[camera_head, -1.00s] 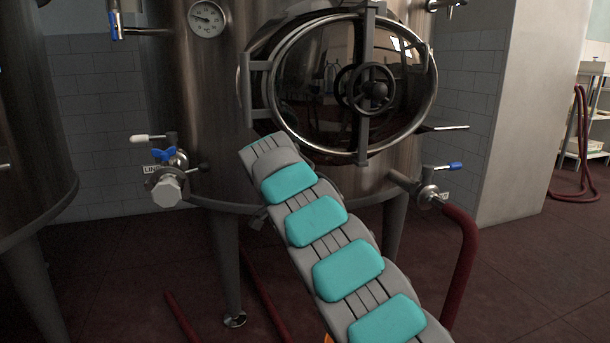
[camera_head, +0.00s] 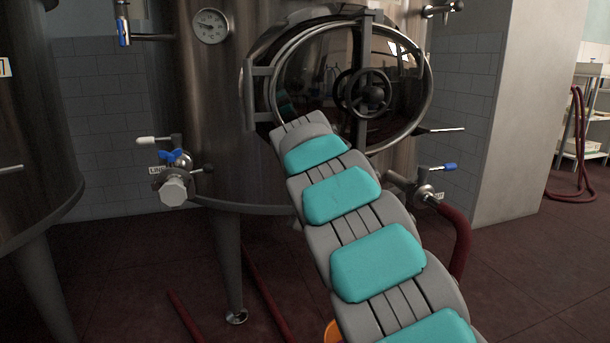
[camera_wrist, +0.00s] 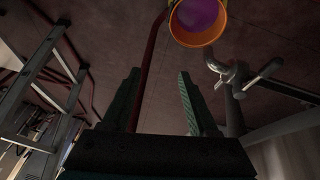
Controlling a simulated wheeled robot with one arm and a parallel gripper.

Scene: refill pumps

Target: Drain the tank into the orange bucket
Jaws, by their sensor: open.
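The steel tank (camera_head: 200,100) fills the middle of the head view. Its lower left outlet has a valve (camera_head: 174,175) with a blue handle and a capped end. Its lower right outlet has another blue-handled valve (camera_head: 428,190) with a dark red hose (camera_head: 462,240) hanging from it. Only a sliver of the orange bucket (camera_head: 332,331) shows behind my arm. In the wrist view the bucket (camera_wrist: 199,38) holds purple liquid. My gripper (camera_wrist: 158,76) is open and empty. A metal fitting (camera_wrist: 230,78) lies to the right of its fingers; I cannot tell which valve this is.
A round manway door with a handwheel (camera_head: 368,92) sits on the tank front, close behind my arm. Another tank (camera_head: 35,150) stands at left. Tank legs (camera_head: 228,265) and red hoses on the floor take up room below. A pale pillar (camera_head: 525,120) stands at right.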

